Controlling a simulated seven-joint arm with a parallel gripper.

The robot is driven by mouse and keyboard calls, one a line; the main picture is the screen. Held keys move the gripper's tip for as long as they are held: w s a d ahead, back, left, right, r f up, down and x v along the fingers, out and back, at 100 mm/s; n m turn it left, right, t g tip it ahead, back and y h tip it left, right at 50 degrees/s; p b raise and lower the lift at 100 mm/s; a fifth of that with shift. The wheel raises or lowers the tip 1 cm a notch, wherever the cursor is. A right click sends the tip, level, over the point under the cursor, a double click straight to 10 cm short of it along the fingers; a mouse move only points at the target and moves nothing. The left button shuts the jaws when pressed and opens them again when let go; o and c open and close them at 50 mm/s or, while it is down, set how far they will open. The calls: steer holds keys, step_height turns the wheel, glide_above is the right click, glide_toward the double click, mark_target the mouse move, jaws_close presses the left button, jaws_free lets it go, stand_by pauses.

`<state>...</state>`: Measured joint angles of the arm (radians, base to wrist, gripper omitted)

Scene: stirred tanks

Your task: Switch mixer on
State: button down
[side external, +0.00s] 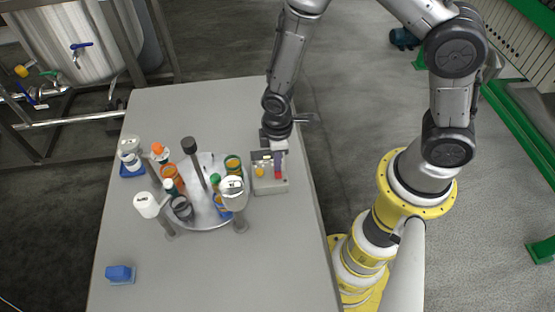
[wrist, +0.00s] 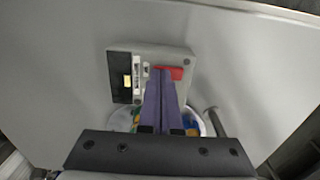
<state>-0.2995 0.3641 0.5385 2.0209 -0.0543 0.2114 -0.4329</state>
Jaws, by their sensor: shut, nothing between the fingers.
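A small grey control box (side external: 270,186) stands on the table to the right of the round tray. In the wrist view the box (wrist: 185,58) has a dark panel (wrist: 120,66) with a yellow patch, a small pale switch (wrist: 146,70) and a red part (wrist: 176,73). My gripper (side external: 279,158) is over the box, pointing down. In the wrist view its purple fingers (wrist: 160,76) are shut together, and the tips overlap the red part and hide some of it. I cannot tell whether they touch it.
A round tray (side external: 205,219) with several jars and bottles stands close to the box's left. White-topped posts (side external: 146,205) rise around it. A blue block (side external: 119,273) lies at the table's front left. The table's right strip (side external: 290,250) is clear.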

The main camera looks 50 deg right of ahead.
mark_target(277, 173)
steer(key=shift+f, duration=0.3)
steer(key=shift+s, duration=0.1)
steer(key=shift+s+a+r, duration=0.1)
steer(key=shift+s+a, duration=0.4)
steer(key=shift+s, duration=0.15)
step_height(277, 173, up, 14)
steer(key=shift+w+a+r, duration=0.2)
steer(key=shift+w+r, duration=0.05)
steer(key=shift+w, duration=0.05)
stand_by(0.5)
steer(key=shift+w+d, duration=0.5)
